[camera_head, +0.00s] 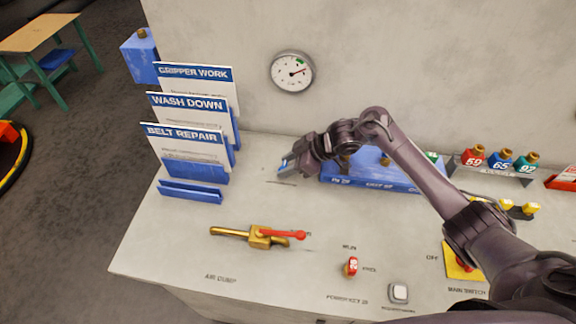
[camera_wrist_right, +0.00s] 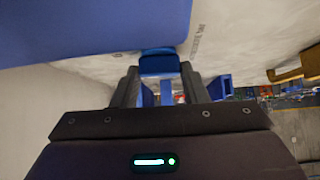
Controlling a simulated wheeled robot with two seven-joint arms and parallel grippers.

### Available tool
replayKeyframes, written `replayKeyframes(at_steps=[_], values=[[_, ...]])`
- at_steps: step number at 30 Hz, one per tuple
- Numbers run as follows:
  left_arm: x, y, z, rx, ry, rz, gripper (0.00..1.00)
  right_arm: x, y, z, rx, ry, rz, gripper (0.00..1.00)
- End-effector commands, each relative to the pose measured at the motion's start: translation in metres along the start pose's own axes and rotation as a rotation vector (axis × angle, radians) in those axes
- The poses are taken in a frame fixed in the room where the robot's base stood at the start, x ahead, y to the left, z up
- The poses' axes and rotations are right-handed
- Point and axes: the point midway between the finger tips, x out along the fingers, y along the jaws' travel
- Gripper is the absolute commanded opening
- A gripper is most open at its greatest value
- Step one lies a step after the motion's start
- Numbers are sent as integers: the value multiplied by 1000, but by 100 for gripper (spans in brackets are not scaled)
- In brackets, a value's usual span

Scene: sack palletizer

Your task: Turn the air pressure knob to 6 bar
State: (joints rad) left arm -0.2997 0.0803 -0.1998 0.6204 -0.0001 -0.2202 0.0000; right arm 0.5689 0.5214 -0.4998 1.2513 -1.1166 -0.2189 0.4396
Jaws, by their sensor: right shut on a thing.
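A round white pressure gauge (camera_head: 292,72) hangs on the wall in the head view, with a small green mark at its upper right. Its dark needle seems to point right, but the numbers are too small to read. My right gripper (camera_head: 286,164) is below the gauge, over the back of the bench, pointing left. It is shut on a blue knob, which shows between the fingers in the right wrist view (camera_wrist_right: 160,62). In the head view only a sliver of blue shows at the fingertips. My left gripper is not in view.
Card holders (camera_head: 190,145) stand left of my gripper. A blue rack (camera_head: 375,176) lies close right, partly behind my arm. A brass valve with a red handle (camera_head: 262,236), a red switch (camera_head: 350,267) and a white button (camera_head: 398,292) are nearer the front. The bench's front left is clear.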

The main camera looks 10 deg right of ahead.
Motion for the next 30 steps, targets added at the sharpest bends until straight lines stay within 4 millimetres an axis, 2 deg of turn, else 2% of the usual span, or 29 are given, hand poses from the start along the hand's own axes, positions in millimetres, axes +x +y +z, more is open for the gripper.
replayKeyframes(at_steps=[19,20,24,30], values=[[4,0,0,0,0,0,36,0,1,0,-37,-2,-35,17],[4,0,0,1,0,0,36,0,1,0,-37,-2,-35,43],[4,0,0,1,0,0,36,0,1,0,-37,-2,-35,61],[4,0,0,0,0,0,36,0,1,0,-36,-1,-35,62]])
